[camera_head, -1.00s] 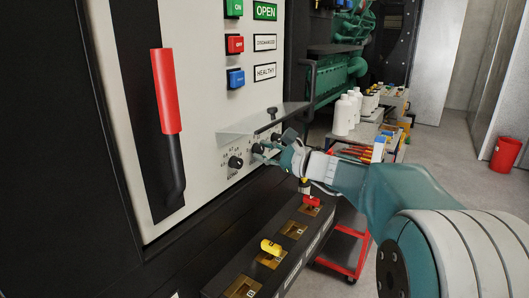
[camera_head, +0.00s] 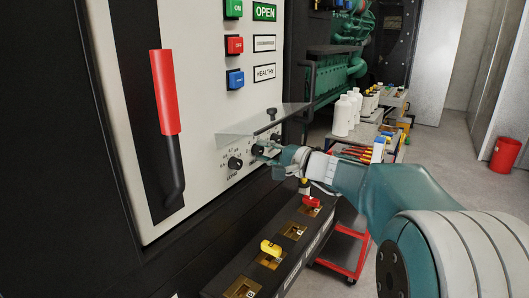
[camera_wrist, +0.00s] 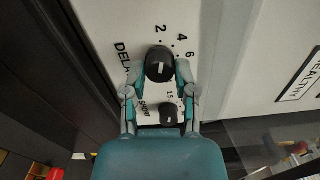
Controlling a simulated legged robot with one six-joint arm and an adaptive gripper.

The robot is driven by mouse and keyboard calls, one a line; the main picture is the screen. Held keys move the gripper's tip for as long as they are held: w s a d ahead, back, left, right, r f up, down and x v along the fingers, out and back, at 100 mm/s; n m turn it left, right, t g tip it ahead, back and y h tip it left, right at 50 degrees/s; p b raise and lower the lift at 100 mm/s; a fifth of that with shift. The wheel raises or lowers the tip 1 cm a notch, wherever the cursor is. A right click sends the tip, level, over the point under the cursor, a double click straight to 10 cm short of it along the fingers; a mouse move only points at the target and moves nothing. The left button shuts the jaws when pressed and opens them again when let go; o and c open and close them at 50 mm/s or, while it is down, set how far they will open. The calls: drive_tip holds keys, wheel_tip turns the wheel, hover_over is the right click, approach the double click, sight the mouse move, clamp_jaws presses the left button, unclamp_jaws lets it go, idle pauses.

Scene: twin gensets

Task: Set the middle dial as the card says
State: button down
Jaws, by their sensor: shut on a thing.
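A row of black dials is on the pale panel in the head view. The middle dial (camera_wrist: 160,66) is between my gripper's (camera_wrist: 158,76) fingers, which are shut on its sides. It is marked DELAY, with 2, 4 and 6 beside it, and its short white line runs nearly up and down in the wrist view. In the head view my gripper (camera_head: 262,152) is at the panel and partly hides this dial. The left dial (camera_head: 235,163), marked LONG, is free. Another dial (camera_wrist: 168,113), marked SHORT, is close below the fingers in the wrist view. I cannot make out the card.
A clear cover (camera_head: 262,120) juts out above the dials. A red-handled lever (camera_head: 165,95) is to the left. A dark box with yellow and red handles (camera_head: 271,247) sits below. A cart with white bottles (camera_head: 343,117) stands beyond my arm.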

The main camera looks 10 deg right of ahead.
drive_tip(key=shift+f+n, duration=0.35)
drive_tip(key=shift+n, duration=0.25)
drive_tip(key=c, duration=0.5)
unclamp_jaws()
drive_tip(key=shift+o, duration=0.5)
drive_tip(key=shift+r, duration=0.15)
drive_tip(key=shift+s, duration=0.1)
drive_tip(key=v, duration=1.1)
drive_tip(key=shift+s+d, duration=0.25)
drive_tip(key=shift+d, duration=0.05)
